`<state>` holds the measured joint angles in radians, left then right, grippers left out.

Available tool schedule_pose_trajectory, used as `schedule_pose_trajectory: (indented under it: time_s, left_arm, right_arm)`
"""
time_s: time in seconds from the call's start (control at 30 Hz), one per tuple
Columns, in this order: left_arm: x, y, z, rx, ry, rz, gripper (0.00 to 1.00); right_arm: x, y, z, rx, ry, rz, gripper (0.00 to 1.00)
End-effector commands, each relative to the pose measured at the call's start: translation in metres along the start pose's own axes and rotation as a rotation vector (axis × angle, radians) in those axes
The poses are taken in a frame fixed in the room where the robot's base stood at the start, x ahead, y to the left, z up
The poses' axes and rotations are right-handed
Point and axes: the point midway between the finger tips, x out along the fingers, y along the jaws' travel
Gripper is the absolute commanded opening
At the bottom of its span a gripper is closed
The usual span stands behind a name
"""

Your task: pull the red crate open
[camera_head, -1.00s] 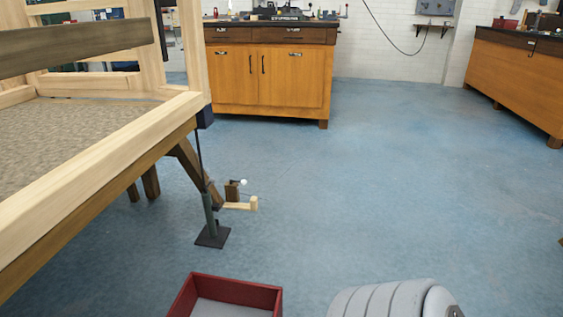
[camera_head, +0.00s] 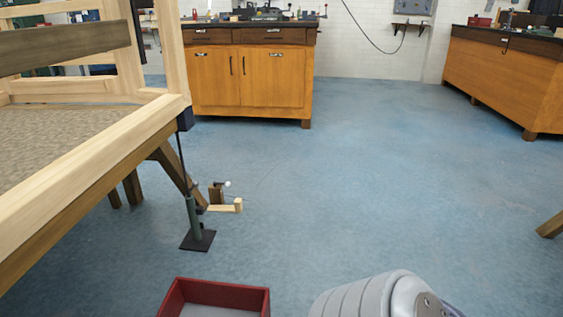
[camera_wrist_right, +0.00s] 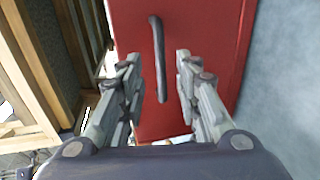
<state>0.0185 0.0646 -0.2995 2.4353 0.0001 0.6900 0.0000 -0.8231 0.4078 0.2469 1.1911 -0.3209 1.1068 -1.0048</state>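The red crate (camera_head: 222,295) is an open-topped box with a grey inside, cut off by the bottom edge of the head view. Its flat red face (camera_wrist_right: 215,40) fills the middle of the right wrist view, with a dark bar handle (camera_wrist_right: 157,40) on it. My right gripper (camera_wrist_right: 158,60) is open, with one finger on each side of the handle. Gaps show between both fingers and the handle. Whether the fingertips reach past the bar is hard to tell. Only my grey right arm shows at the bottom of the head view. My left gripper is not in view.
A wooden frame on trestles (camera_head: 95,180) stands at left, with a jack on a dark base (camera_head: 198,240) under its corner. A wooden cabinet (camera_head: 245,75) stands at the back and another (camera_head: 500,75) at right. The blue floor (camera_head: 390,180) between them is clear.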

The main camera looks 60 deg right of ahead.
Motion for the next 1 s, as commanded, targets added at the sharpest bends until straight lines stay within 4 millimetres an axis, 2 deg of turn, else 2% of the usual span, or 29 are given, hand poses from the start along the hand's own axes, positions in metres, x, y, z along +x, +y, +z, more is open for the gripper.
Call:
schedule_pose_trajectory:
  time_s: [0.1,0.3,1.0]
  left_arm:
    - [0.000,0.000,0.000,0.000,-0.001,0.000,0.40]
    - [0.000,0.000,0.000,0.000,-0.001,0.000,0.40]
    - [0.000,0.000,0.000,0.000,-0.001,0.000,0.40]
  right_arm:
    - [-0.022,-0.001,0.000,0.000,0.000,-0.002,0.31]
    - [-0.041,0.000,0.000,-0.001,0.001,0.001,0.31]
    - [-0.044,0.000,0.000,0.000,0.001,0.001,0.31]
